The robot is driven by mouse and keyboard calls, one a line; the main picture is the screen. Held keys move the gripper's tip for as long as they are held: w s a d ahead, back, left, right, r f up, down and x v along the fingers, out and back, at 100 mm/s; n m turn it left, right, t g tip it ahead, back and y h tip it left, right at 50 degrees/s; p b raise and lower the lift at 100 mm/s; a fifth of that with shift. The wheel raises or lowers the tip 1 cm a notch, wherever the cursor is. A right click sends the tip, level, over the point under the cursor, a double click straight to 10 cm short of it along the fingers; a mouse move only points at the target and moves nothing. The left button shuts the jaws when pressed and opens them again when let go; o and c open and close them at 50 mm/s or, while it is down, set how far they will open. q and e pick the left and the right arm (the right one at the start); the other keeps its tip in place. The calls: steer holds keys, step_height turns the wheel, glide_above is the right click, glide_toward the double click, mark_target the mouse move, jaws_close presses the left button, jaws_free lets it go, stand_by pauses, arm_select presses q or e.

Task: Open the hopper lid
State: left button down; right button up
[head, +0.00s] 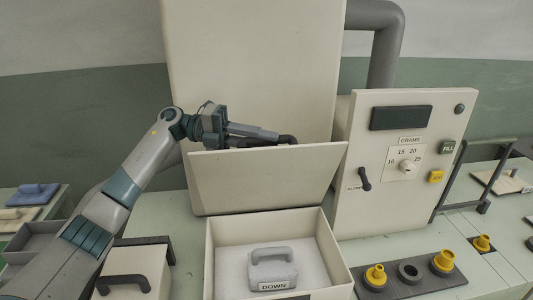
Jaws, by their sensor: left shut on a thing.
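The hopper lid (262,178) is a cream panel standing raised and tilted at the back edge of the open cream hopper box (333,262). A dark handle (290,139) shows at the lid's top edge, partly hidden behind the panel. My left gripper (282,137) reaches in from the left behind the lid's upper edge and is shut on this handle. Its fingertips are partly hidden. Inside the box, a grey block with a handle (272,267) sits on a pale floor or filling, with a "DOWN" label at its front. My right gripper is out of view.
A tall cream cabinet (255,60) stands behind the lid. A control panel (438,125) with a dial, lever and buttons stands to the right. A grey tray (410,283) with yellow knobbed pieces is at the front right. A cream case with a dark handle (125,284) is left of the box.

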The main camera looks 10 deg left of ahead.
arm_select(q)
steer(key=shift+w+a+r+n, duration=0.1)
steer(key=shift+w+a+n, duration=0.15)
steer(key=shift+w, duration=0.4)
steer(key=c, duration=1.6)
jaws_free()
steer(key=shift+c, duration=0.2)
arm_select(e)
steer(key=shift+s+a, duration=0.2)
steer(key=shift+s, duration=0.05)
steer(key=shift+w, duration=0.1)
